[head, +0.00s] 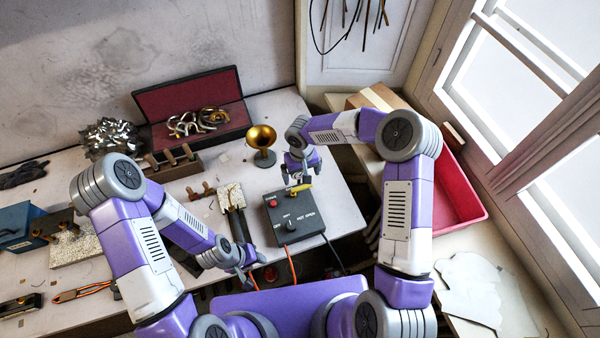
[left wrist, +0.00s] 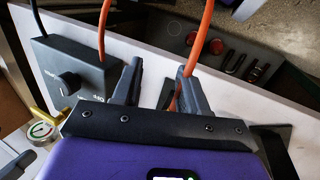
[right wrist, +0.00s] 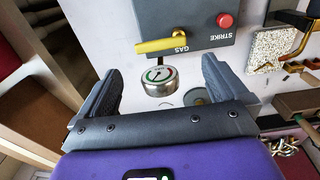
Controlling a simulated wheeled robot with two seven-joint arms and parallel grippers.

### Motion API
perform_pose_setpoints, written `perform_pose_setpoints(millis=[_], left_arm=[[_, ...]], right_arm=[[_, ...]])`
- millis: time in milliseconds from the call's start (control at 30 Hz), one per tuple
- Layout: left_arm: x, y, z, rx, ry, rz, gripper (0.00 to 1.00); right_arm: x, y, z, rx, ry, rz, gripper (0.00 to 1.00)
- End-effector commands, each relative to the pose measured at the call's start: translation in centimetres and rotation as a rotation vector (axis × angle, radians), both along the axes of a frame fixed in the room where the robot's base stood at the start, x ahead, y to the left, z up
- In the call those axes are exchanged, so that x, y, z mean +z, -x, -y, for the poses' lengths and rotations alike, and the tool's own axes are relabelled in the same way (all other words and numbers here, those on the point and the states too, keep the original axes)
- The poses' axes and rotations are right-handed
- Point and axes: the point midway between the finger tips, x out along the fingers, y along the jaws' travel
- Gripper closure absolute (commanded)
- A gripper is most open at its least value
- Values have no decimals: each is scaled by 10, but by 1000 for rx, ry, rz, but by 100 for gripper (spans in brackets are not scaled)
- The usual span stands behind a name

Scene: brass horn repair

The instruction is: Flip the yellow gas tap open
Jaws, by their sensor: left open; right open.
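The yellow gas tap (head: 300,188) sits at the back edge of a dark grey control box (head: 297,211). In the right wrist view the yellow tap lever (right wrist: 162,44) lies sideways beside the word GAS, above a round gauge (right wrist: 160,84). My right gripper (head: 301,178) is open and empty over the tap; its fingers stand either side of the gauge, with the lever just beyond the fingertips. My left gripper (head: 247,268) is open near the table's front edge. In the left wrist view the tap (left wrist: 43,118) shows at the lower left.
The box carries a red button (head: 273,203) and a black knob (head: 289,226). Orange hoses (left wrist: 200,35) run past my left gripper's fingers. A brass horn bell (head: 261,140) stands behind the box. A pink bin (head: 462,185) is at the right. The table right of the box is bare.

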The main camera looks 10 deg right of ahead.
Motion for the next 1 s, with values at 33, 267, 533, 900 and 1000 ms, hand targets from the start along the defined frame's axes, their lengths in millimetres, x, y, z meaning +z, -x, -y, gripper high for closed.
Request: perform_pose_setpoints(millis=[33, 267, 533, 900, 1000], left_arm=[[2, 0, 0, 0, 0, -1, 57], [7, 0, 0, 1, 0, 0, 57], [9, 0, 0, 0, 0, 0, 57], [9, 0, 0, 0, 0, 0, 57], [9, 0, 0, 0, 0, 0, 57]], right_arm=[[-9, 1, 0, 1, 0, -5, 0], [-45, 1, 0, 0, -2, -4, 0], [-64, 0, 0, 0, -2, 0, 0], [-64, 0, 0, 0, -2, 0, 23], [-64, 0, 0, 0, -2, 0, 38]])
